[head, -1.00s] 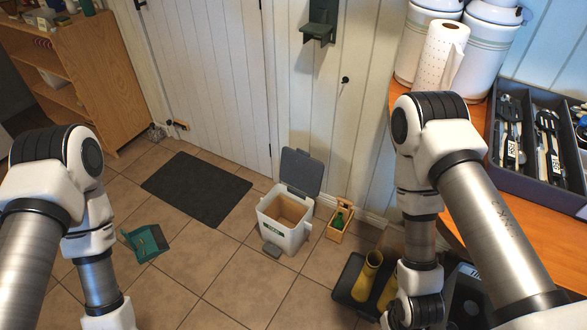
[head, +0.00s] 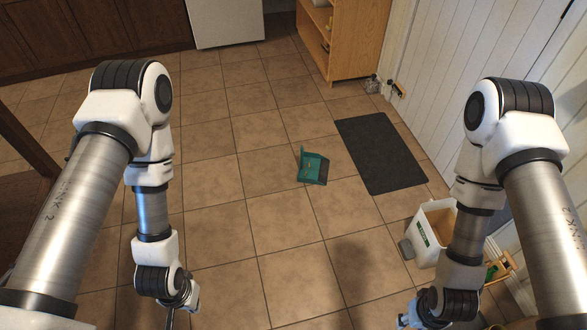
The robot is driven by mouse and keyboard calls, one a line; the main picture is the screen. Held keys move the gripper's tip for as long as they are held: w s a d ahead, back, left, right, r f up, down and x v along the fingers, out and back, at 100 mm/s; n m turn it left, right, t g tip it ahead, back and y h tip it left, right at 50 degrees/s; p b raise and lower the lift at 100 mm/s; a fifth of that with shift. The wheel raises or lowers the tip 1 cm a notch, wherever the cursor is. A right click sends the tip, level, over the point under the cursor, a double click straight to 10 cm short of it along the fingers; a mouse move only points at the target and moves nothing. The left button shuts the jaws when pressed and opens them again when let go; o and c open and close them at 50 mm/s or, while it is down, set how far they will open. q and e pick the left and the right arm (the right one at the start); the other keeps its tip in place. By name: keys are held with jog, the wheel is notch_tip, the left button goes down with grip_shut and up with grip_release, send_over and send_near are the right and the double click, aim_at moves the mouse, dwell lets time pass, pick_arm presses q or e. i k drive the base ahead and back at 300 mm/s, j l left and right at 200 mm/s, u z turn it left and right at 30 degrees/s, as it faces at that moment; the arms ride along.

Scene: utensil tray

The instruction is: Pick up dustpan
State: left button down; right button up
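The dustpan (head: 314,168) is green and lies on the tiled floor near the middle of the head view, just left of the dark mat. Both of my grippers are well short of it, nearer the bottom of the picture. My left gripper (head: 180,318) hangs at the bottom edge, left of the dustpan, and its fingertips are mostly cut off. My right gripper (head: 410,322) is at the bottom edge, right of the dustpan, with its fingers barely visible. Neither gripper touches the dustpan.
A dark mat (head: 380,152) lies right of the dustpan. A white bin (head: 432,232) and a small wooden crate (head: 503,268) stand at the right, partly behind my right arm. A wooden shelf (head: 352,40) stands at the back. The tiled floor between me and the dustpan is clear.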

aim_at(318, 174)
jog(key=i+j+z, duration=0.1)
jog(key=i, duration=0.35)
jog(key=i+j+z, duration=0.15)
jog(key=i, duration=0.3)
jog(key=i+j+z, duration=0.1)
jog(key=i, duration=0.35)
jog(key=i+j+z, duration=0.15)
jog(key=i, duration=0.3)
jog(key=j, duration=0.05)
